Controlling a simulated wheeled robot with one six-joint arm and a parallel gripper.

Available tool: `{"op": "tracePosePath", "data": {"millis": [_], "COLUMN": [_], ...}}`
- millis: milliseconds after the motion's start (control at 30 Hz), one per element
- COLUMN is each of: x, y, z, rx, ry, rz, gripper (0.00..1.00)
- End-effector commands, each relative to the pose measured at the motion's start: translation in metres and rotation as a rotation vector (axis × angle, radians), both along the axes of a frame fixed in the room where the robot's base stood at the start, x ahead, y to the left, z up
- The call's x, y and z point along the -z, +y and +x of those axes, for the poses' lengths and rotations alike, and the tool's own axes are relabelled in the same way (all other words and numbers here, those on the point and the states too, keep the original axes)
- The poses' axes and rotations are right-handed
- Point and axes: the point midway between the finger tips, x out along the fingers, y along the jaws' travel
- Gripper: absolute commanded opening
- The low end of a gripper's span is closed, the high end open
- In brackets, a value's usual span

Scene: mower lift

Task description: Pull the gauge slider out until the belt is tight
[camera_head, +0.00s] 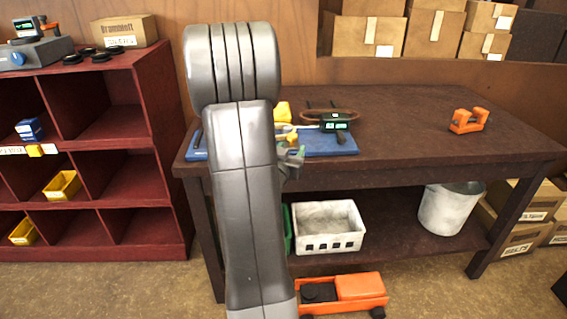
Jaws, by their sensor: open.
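The gauge (335,122) is a small dark box with a lit green display. It sits toward the right end of a blue board (318,147) on the brown workbench. A brown belt (345,113) loops behind the gauge; its left part is partly covered by other parts, and I cannot tell its tension. A dark piece (341,138) sticks out in front of the gauge; I cannot tell whether it is the slider. My gripper (297,154) is open, at the bench's front edge, left of and nearer than the gauge. My arm hides part of it and the board's middle.
Yellow parts (283,112) stand on the board beside my arm. An orange clamp-like thing (468,120) sits at the bench's right; the bench between is clear. Below are a white basket (327,227), a bucket (449,208) and an orange mower (345,293). Red shelving (150,150) stands left.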

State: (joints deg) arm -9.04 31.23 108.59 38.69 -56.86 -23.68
Motion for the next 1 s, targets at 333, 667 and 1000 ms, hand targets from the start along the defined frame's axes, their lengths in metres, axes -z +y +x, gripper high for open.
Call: {"op": "tracePosePath", "data": {"millis": [333,667,1000], "x": [0.000,0.000,0.000], "y": [0.010,0.019,0.023], "z": [-0.023,-0.044,-0.054], "rx": [-0.002,-0.002,-0.001], "ry": [0.000,-0.001,0.000], "rz": [0.000,0.000,-0.001], "gripper": [0.50,0.50,0.50]}}
